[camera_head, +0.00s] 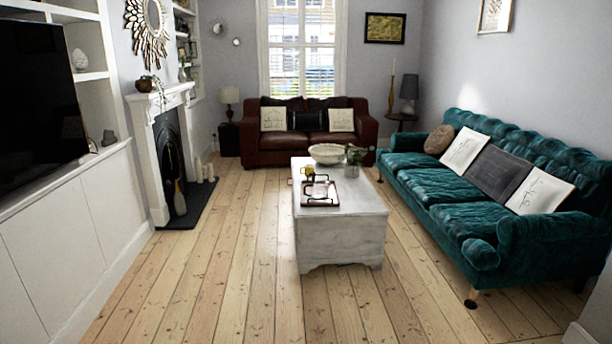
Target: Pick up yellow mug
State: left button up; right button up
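A small yellow object (309,171), which looks like the yellow mug, stands on the white wooden coffee table (345,229) in the middle of the room. It is small in the head view, so its handle and exact shape are hard to tell. It is behind a tray (333,201) with dark handles and beside a wide pale bowl (327,153). Neither of my grippers shows in this view.
Bare floorboards (245,290) lie clear in front of the coffee table and along its left side. A teal sofa (435,190) stands on the right and a brown leather sofa (280,148) behind. A fireplace (160,113) and white cabinets (60,258) line the left wall.

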aim_at(307, 171)
jog(key=i+l, duration=0.15)
jog(key=i, duration=0.5)
jog(key=i+l, duration=0.15)
jog(key=i, duration=0.55)
jog(key=i+l, duration=0.2)
jog(key=i, duration=0.45)
jog(key=i+l, duration=0.15)
jog(key=i, duration=0.5)
jog(key=i+l, duration=0.15)
jog(key=i, duration=0.55)
jog(key=i+l, duration=0.15)
jog(key=i, duration=0.5)
jog(key=z, duration=0.35)
jog(key=i+j+z, duration=0.1)
jog(key=z, duration=0.3)
jog(key=j+z, duration=0.35)
jog(key=i+j+z, duration=0.1)
jog(key=j+z, duration=0.15)
jog(key=z, duration=0.15)
jog(key=j+z, duration=0.25)
jog(key=j, duration=0.3)
jog(key=k+j+z, duration=0.1)
jog(key=j+z, duration=0.15)
jog(key=j, duration=0.25)
jog(key=j+z, duration=0.1)
jog(key=j, duration=0.25)
jog(key=k+j+z, duration=0.1)
jog(key=j, duration=0.25)
jog(key=k+j+z, duration=0.1)
jog(key=j, duration=0.3)
